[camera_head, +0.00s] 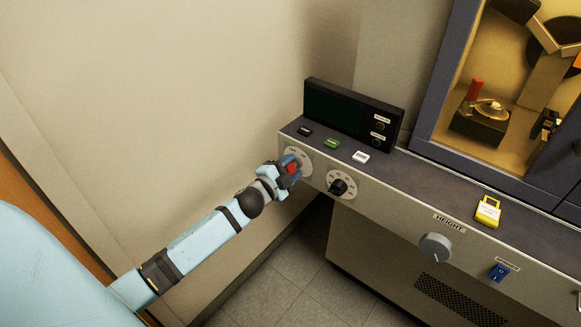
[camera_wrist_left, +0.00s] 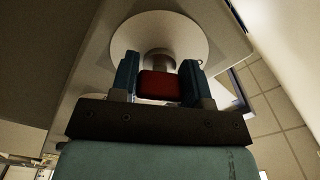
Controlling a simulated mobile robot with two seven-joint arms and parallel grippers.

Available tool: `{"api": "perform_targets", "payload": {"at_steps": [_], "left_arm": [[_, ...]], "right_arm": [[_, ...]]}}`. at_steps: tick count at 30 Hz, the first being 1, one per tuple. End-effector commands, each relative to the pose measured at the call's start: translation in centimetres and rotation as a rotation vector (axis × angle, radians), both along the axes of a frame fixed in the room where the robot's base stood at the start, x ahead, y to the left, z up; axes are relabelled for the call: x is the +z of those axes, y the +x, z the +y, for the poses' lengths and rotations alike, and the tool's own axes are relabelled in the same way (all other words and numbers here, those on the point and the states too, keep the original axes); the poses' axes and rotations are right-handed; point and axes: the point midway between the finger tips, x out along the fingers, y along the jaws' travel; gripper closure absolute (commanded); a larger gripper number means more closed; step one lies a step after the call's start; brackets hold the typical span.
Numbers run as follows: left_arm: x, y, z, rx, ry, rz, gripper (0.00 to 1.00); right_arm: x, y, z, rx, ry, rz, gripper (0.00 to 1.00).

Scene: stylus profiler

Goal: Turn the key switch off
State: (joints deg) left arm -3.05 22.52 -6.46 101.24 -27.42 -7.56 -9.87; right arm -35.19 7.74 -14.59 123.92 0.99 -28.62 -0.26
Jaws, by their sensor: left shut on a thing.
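The key switch has a round pale dial plate (camera_head: 304,157) at the left end of the machine's front panel. Its red key handle (camera_head: 292,168) shows between the fingers of my left gripper (camera_head: 288,173). In the left wrist view the two blue fingers stand on either side of the red key handle (camera_wrist_left: 160,87), shut on it. A short metal stem (camera_wrist_left: 158,60) joins the handle to the round plate (camera_wrist_left: 160,30) behind. The gripper hides much of the dial and its markings in the head view. My right gripper is not in view.
A black rotary knob (camera_head: 338,187) sits just right of the key switch. Black, green and white buttons (camera_head: 332,143) and a dark display (camera_head: 336,108) are above. A wall stands at left.

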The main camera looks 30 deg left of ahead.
Motion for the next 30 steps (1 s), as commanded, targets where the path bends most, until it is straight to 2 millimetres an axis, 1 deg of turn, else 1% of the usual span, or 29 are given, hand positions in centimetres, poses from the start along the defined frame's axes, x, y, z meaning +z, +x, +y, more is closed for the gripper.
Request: {"api": "perform_targets", "payload": {"at_steps": [1, 2, 3, 4, 12, 16, 20, 27, 30], "left_arm": [[0.0, 0.0, 0.0, -0.001, -0.001, 0.0, 0.53], [0.0, 0.0, 0.0, -0.001, -0.001, 0.0, 0.46], [0.0, 0.0, 0.0, -0.001, -0.001, 0.0, 0.37], [0.0, 0.0, 0.0, -0.001, -0.001, 0.0, 0.32], [0.0, -0.1, 0.0, 0.0, 0.0, 0.0, 0.32], [0.0, -1.0, 0.0, -0.001, -0.001, 0.001, 0.32], [0.0, -3.1, 0.2, -0.001, -0.001, 0.002, 0.32], [-0.1, -8.6, 0.6, -0.001, -0.001, 0.003, 0.32], [-0.1, -10.5, 0.8, 0.0, -0.001, 0.004, 0.32]], "right_arm": [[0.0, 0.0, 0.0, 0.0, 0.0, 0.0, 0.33], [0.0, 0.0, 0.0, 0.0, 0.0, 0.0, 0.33], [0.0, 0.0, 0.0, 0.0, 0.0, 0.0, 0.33], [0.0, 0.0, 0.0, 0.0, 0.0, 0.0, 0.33], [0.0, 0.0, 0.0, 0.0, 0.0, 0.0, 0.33], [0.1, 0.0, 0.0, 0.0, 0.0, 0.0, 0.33], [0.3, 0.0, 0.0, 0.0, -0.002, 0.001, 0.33], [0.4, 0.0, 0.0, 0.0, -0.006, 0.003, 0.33], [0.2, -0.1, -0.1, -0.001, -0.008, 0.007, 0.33]]}}
